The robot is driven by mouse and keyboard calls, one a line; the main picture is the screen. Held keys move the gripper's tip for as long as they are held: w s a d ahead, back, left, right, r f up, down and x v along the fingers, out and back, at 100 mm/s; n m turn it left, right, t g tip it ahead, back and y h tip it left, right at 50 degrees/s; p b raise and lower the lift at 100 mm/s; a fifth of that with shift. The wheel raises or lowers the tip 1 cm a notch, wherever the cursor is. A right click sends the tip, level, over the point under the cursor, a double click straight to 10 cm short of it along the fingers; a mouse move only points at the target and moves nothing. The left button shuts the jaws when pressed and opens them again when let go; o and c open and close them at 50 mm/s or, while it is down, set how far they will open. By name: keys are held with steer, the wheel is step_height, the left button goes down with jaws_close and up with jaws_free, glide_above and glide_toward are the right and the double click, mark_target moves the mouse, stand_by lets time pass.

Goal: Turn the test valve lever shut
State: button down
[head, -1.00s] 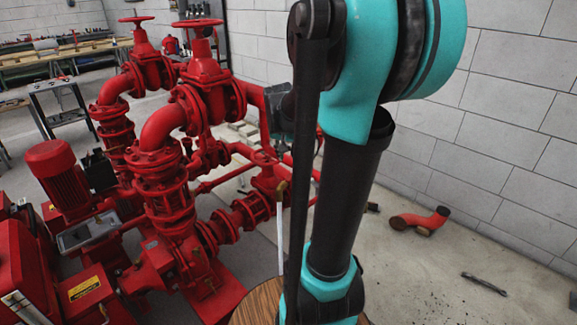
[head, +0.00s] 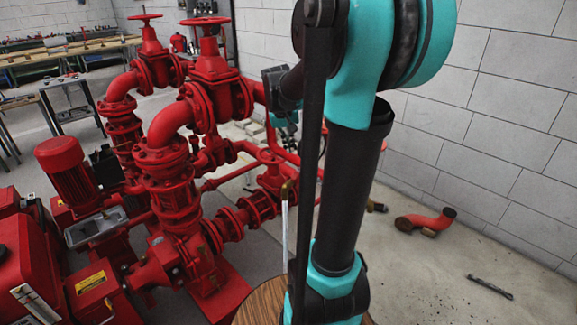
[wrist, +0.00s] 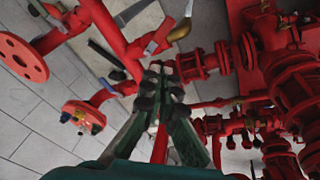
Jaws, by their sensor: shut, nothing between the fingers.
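My gripper (wrist: 161,76) shows in the wrist view. Its dark green fingers are closed together at the tips, with nothing held. The tips lie in front of a red pipe (wrist: 118,32), and I cannot tell whether they touch it. Just beyond the tips is a short red lever-like handle (wrist: 160,38) with a pale base. I cannot tell for sure that it is the test valve lever.
The red pumpset (head: 175,190) fills the left. A pale rod with a brass end (head: 285,215) stands by a round wooden top (head: 262,303). A loose red elbow pipe (head: 425,222) and a dark tool (head: 490,287) lie on the right floor, which is otherwise mostly clear.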

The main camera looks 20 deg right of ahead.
mark_target(297, 173)
steer(key=w+a+n+g, duration=0.4)
steer(key=w+a+n, duration=0.15)
steer(key=n, duration=0.85)
steer(key=s+d+f, duration=0.1)
steer(key=f, duration=0.2)
steer(key=s+d+f, duration=0.1)
steer(key=d+f, duration=0.1)
steer(key=f, duration=0.2)
steer(key=s+d+f, duration=0.1)
steer(key=s+f, duration=0.1)
steer(key=f, duration=0.1)
steer(key=shift+d+f, duration=0.15)
steer(key=shift+s+d, duration=0.35)
steer(key=shift+d, duration=0.05)
